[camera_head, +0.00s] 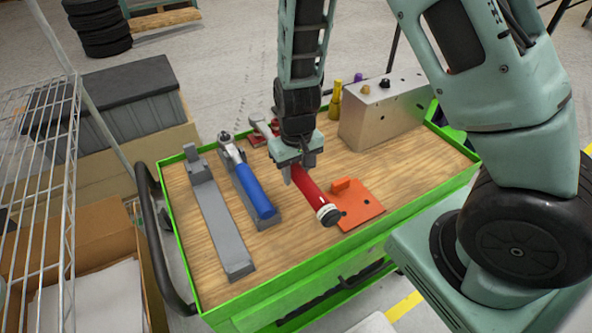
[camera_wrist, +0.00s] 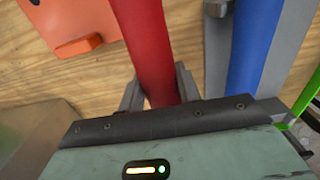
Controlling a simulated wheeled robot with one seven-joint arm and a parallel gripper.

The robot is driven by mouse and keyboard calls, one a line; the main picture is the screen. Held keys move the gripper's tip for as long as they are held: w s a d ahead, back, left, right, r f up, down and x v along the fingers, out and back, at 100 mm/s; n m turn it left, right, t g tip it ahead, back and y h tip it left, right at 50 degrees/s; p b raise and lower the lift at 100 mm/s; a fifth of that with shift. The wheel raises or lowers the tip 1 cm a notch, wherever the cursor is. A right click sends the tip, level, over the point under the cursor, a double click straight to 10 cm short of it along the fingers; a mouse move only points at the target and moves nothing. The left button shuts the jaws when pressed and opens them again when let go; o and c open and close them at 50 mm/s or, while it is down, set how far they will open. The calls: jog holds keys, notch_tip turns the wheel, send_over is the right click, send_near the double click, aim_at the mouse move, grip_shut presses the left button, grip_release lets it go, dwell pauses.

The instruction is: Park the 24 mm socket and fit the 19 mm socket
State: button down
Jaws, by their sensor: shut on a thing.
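My gripper (camera_head: 297,168) is shut around the red handle (camera_head: 312,190) of a long wrench. The wrist view shows the red handle (camera_wrist: 152,50) between the two fingers (camera_wrist: 157,98). The handle's near end has a white ring and a dark cap. A metal shaft and head (camera_head: 258,123) show beyond the gripper, in line with the handle; the middle is hidden by my arm. A grey metal block (camera_head: 375,125) at the back right carries small dark and gold pieces on top. I cannot tell which socket is 24 mm or 19 mm.
A blue-handled wrench (camera_head: 255,192) lies in a grey holder to the left. An empty long grey holder (camera_head: 215,220) is further left. An orange plate (camera_head: 362,209) with a raised block lies right of the red handle. A green rim (camera_head: 290,279) edges the wooden cart top.

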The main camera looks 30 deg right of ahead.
jog(key=shift+f+b, duration=0.3)
jog(key=shift+f, duration=0.15)
jog(key=shift+r, duration=0.15)
jog(key=shift+r+p, duration=2.6)
jog(key=shift+r, duration=0.1)
